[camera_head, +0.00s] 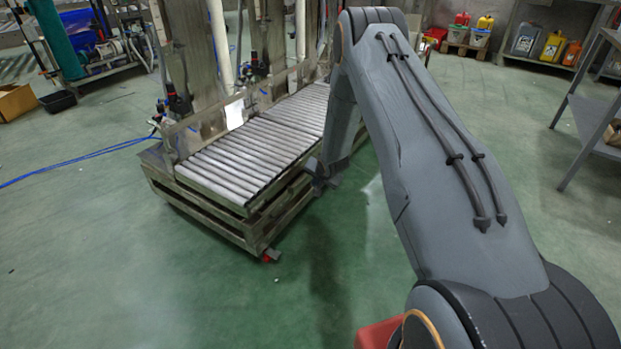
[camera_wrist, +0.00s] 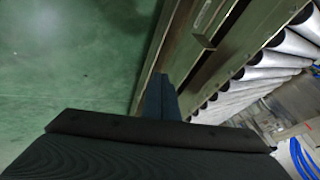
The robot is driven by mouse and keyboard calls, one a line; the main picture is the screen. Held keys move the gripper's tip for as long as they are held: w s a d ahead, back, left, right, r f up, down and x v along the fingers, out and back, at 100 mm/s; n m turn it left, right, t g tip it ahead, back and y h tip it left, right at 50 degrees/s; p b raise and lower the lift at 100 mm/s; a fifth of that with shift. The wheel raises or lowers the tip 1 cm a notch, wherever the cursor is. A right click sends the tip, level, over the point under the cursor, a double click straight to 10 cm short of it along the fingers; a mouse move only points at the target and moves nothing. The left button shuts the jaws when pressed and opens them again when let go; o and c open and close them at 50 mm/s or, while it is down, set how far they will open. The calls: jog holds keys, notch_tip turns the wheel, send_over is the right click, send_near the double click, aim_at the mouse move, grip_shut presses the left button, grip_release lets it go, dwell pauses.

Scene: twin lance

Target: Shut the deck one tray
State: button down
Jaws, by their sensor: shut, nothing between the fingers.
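A metal frame carries a deck of grey rollers (camera_head: 232,160) in the middle left of the head view. Its lower side rails (camera_head: 215,225) lie beneath the rollers. I cannot tell which part is the deck one tray, or how far out it stands. My gripper (camera_head: 318,172) is at the right side of this frame, partly hidden by my arm. In the wrist view my gripper (camera_wrist: 160,100) is shut and empty, close beside a long metal rail (camera_wrist: 158,60). Rollers (camera_wrist: 265,72) show to the right. I cannot tell whether the fingers touch the rail.
Tall metal uprights (camera_head: 188,60) stand at the back of the roller frame. Blue hoses (camera_head: 75,160) lie on the floor at left. A metal shelf (camera_head: 590,120) stands at right. The green floor (camera_head: 110,270) in front of the frame is clear.

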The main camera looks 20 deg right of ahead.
jog(key=s+a+r+n+g+p, duration=0.1)
jog(key=s+a+r+n, duration=0.1)
jog(key=s+a+r, duration=0.5)
jog(key=s+a+r+n+g, duration=0.15)
jog(key=s+r, duration=0.45)
jog(key=r, duration=0.6)
jog(key=s+a+r+n+g+p, duration=0.1)
jog(key=s+a+r+n, duration=0.1)
jog(key=s+a+r, duration=0.55)
jog(key=s+a+r+n+g, duration=0.15)
jog(key=s+r, duration=0.25)
jog(key=s, duration=0.6)
jog(key=s+a+r+n+g, duration=0.1)
jog(key=s+r+n, duration=0.3)
jog(key=s, duration=0.5)
jog(key=s+a+r+n+g, duration=0.15)
jog(key=s+r, duration=0.35)
jog(key=s, duration=0.5)
jog(key=d+r+m+p, duration=0.4)
jog(key=d+r+p, duration=0.7)
jog(key=p, duration=1.1)
notch_tip(320, 180, up, 3)
jog(key=shift+s+d+r, duration=0.15)
jog(key=shift+s+r, duration=0.05)
jog(key=shift+s, duration=0.15)
